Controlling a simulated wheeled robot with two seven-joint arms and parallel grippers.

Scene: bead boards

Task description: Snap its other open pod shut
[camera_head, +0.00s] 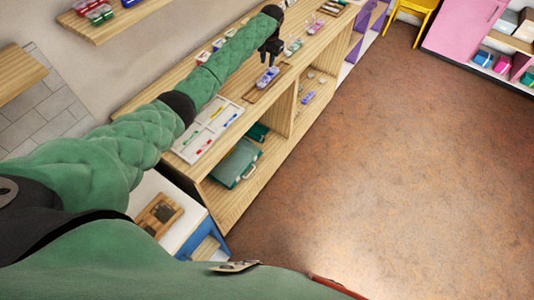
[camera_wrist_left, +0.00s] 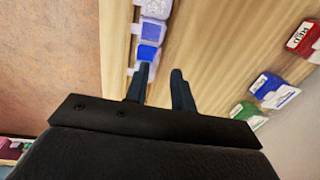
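The topmost cell looks pale. I cannot tell surely which lids are open. My left gripper (camera_head: 270,50) is just beyond the strip in the head view. In the left wrist view its fingers (camera_wrist_left: 159,88) are apart with nothing held between them; one finger overlaps the strip's lower end. Contact is unclear. My right gripper is not in view.
A white tray with coloured pens (camera_head: 208,130) lies nearer on the shelf top. Small red, blue and green boxes (camera_wrist_left: 272,91) stand along the wall side. A green case (camera_head: 236,164) sits on the lower shelf. The brown floor (camera_head: 400,170) is clear.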

